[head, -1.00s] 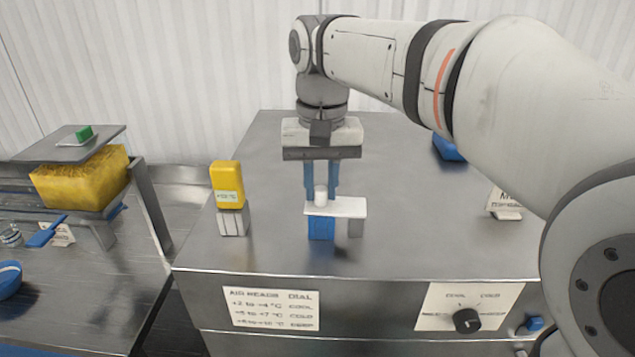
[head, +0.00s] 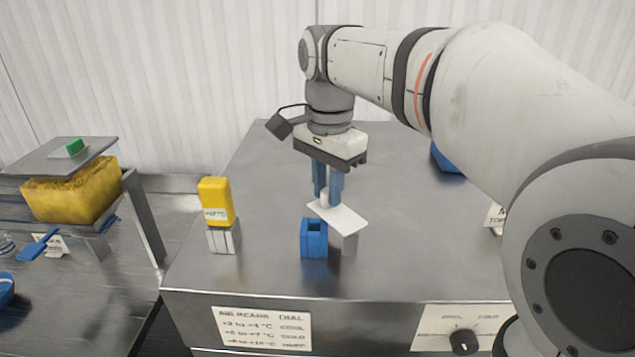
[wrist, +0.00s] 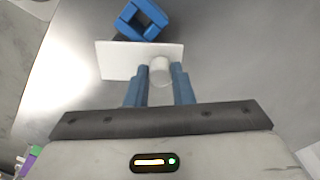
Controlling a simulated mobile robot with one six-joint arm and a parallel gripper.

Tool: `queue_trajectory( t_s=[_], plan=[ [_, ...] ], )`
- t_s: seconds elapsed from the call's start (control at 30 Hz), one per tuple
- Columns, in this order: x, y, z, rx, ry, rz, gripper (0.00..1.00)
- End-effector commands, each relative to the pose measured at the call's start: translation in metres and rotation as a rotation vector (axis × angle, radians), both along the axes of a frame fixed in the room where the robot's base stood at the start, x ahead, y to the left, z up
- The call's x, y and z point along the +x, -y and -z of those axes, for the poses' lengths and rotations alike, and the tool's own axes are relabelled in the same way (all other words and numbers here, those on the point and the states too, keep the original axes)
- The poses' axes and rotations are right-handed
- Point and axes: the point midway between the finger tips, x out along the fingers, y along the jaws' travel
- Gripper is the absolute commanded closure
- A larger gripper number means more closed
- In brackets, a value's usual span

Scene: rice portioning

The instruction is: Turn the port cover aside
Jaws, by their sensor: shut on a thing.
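The port cover (head: 345,217) is a flat white plate with a white knob (head: 326,197) on top. The port's square opening shows in the head view. My gripper (head: 327,196) is shut on the knob from above with its blue fingers. The wrist view shows the knob (wrist: 160,71) between the fingertips, the plate (wrist: 118,60) under it and the open blue port (wrist: 140,20) beyond it.
A yellow meter (head: 214,200) stands on a grey block (head: 223,237) left of the port. A dial (head: 464,342) and a printed sign (head: 262,329) are on the cabinet front. A blue object (head: 446,158) lies at the back right. The cabinet top (head: 270,180) is mostly clear.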

Motion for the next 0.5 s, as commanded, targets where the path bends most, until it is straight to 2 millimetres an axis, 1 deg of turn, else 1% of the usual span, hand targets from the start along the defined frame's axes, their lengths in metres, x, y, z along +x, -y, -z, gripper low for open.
queue_trajectory(
  t_s=[0.2,0.5],
  plan=[
    [0.007,0.013,-0.002,0.001,0.008,0.21,1.0],
    [0.01,0.028,-0.002,0.0,0.008,0.487,1.0]
  ],
)
